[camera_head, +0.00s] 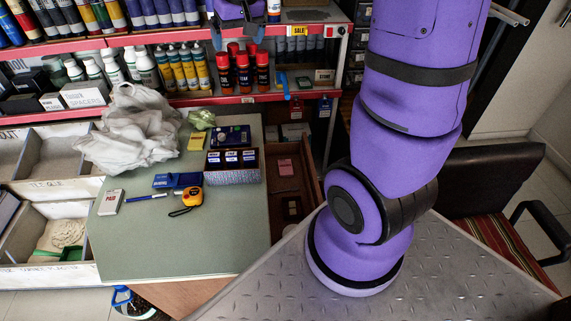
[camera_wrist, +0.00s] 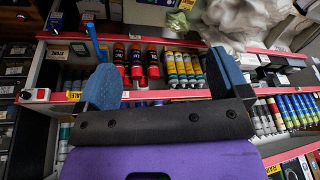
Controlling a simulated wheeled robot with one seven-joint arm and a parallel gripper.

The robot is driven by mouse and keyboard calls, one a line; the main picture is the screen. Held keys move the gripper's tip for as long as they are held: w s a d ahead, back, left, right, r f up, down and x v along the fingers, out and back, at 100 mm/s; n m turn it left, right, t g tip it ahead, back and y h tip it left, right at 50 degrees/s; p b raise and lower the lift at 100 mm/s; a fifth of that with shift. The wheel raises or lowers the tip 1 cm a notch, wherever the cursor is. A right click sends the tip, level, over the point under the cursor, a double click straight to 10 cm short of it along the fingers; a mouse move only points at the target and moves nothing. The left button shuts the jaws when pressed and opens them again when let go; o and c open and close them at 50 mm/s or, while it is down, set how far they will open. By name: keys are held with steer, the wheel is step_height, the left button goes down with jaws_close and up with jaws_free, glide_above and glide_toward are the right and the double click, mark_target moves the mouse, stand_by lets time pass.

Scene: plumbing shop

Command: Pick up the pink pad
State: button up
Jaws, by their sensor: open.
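A small pink pad (camera_head: 285,167) lies in the open drawer-like space just right of the green-topped table. I do not make it out in the wrist view. My gripper (camera_head: 237,30) is at the top of the head view, in front of the shelves, well above and beyond the pad and partly cut off by the frame edge. In the wrist view my gripper (camera_wrist: 163,82) shows two blue-padded fingers wide apart, with nothing held between them.
The green table (camera_head: 180,245) holds a crumpled pale bag (camera_head: 132,132), a box with labelled compartments (camera_head: 232,172), an orange tape measure (camera_head: 191,197) and a white pack (camera_head: 110,202). Red-edged shelves (camera_head: 208,100) with bottles stand behind. The table's front is clear.

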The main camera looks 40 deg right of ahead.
steer(key=w+d+f+m, duration=0.1)
steer(key=w+d+f, duration=0.55)
steer(key=f, duration=0.45)
steer(key=m+g, duration=0.3)
glide_above(285, 165)
step_height(285, 165, down, 41)
steer(key=f, duration=0.4)
steer(key=shift+s, duration=0.35)
steer(key=shift+w+f, duration=0.2)
steer(key=shift+f, duration=1.45)
steer(key=shift+w+f, duration=0.2)
steer(key=shift+f, duration=1.45)
steer(key=c, duration=1)
